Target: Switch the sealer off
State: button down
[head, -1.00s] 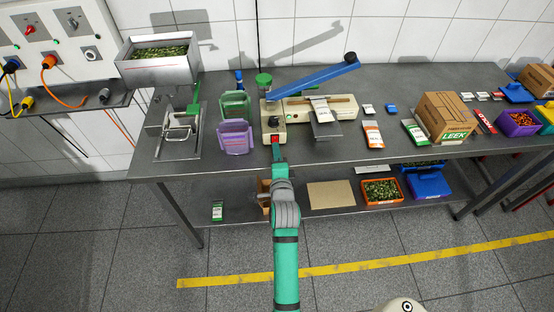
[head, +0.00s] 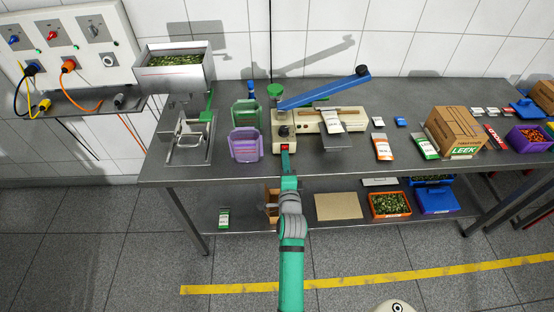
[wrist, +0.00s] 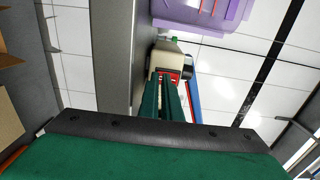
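The sealer (head: 304,122) is a cream machine with a raised blue lever, standing on the grey table. Its red switch (head: 284,148) is on the front face at the left end, below a black knob (head: 283,131). A packet (head: 331,120) lies on the sealer's right part. My gripper (head: 285,154) is in front of the switch, its green fingers together and pointing at it. In the wrist view, the fingertips (wrist: 167,80) overlap the lower part of the red switch (wrist: 174,74). I cannot tell if they touch it, nor which way the switch is set.
A purple bin (head: 244,145) and a green bin (head: 245,114) stand left of the sealer. Seed packets (head: 383,147) and a leek carton (head: 456,130) are to the right. The table's front edge runs under my gripper. A wall panel with plugs (head: 68,45) is far left.

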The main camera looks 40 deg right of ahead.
jog(key=shift+w+f, duration=0.1)
jog(key=shift+w, duration=0.25)
jog(key=shift+d, duration=0.1)
jog(key=shift+s+a+f, duration=0.2)
jog(key=shift+a, duration=0.05)
jog(key=v, duration=1.4)
jog(key=shift+s+f, duration=0.2)
jog(key=shift+f, duration=0.1)
jog(key=shift+d, duration=0.1)
